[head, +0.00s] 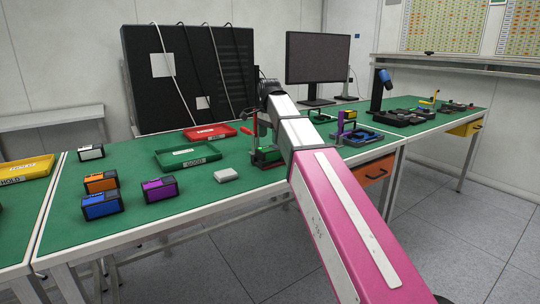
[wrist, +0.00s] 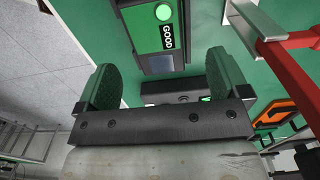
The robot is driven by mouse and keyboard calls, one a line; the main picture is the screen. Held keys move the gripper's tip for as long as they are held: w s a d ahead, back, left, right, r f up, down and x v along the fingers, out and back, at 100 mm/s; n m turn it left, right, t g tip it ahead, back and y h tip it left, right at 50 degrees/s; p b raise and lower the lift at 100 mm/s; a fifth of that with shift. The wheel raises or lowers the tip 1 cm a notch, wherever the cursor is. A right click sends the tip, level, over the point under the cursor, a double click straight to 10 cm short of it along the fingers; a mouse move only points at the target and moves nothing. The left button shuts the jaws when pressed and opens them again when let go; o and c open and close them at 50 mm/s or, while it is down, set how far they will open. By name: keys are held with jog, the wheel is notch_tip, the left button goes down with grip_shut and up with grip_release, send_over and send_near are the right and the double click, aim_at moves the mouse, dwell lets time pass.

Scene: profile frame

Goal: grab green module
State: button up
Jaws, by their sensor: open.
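The green module (head: 266,157) appears as a green and dark block near the front edge of the green table, below the end of my arm. Its identity is not fully certain in the head view. In the wrist view, a dark block with a small lit green patch (wrist: 180,97) lies between the fingers, partly hidden by the gripper body; I cannot tell whether it is the module or touches the fingers. My gripper (wrist: 166,84) is open, its two green-padded fingers apart. In the head view the fingers are hard to make out.
Purple (head: 160,189), orange (head: 101,182) and blue (head: 102,205) modules stand farther left.

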aim_at(270, 148)
jog(key=shift+s+d+f, duration=0.1)
jog(key=shift+f, duration=2.75)
jog(key=c, duration=1.1)
